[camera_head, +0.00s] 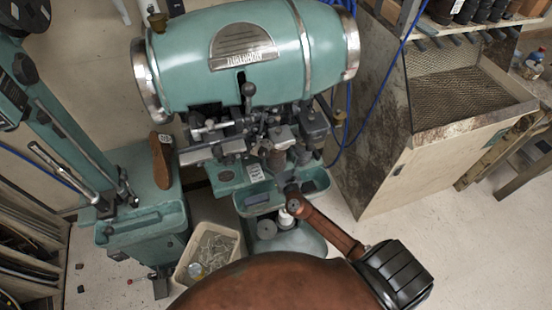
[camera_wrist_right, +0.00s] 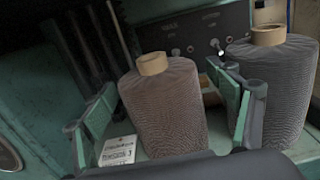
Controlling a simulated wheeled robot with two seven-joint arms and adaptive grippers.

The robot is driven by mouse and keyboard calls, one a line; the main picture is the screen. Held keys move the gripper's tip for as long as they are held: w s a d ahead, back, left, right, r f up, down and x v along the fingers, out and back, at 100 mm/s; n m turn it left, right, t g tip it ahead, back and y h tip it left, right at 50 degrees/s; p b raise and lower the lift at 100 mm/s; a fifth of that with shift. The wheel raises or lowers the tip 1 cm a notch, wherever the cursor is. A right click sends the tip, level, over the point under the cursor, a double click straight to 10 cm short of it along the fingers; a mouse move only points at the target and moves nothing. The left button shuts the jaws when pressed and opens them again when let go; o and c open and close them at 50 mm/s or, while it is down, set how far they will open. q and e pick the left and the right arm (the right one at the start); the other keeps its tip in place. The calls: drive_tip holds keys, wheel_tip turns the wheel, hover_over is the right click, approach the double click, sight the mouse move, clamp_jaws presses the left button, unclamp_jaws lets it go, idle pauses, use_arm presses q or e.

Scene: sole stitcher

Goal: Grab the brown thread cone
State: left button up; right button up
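The brown thread cone (camera_wrist_right: 165,112) stands upright, slightly tilted in the right wrist view, with a tan tube top. My right gripper (camera_wrist_right: 165,92) is open, its green-padded fingers on either side of the cone. In the head view my right gripper (camera_head: 291,190) is small and dark at the end of my brown arm, in front of the green machine. I cannot make out the brown cone there. My left gripper is not in view.
A dark grey thread cone (camera_wrist_right: 275,90) stands close to the right finger. A small white label (camera_wrist_right: 118,151) lies left of the brown cone. In the head view, the green stitching machine (camera_head: 185,65) rises above the gripper, and a bin (camera_head: 232,231) stands at its left.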

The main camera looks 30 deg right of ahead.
drive_tip(key=c, duration=1.4)
drive_tip(key=shift+c, duration=0.2)
drive_tip(key=shift+r, duration=0.15)
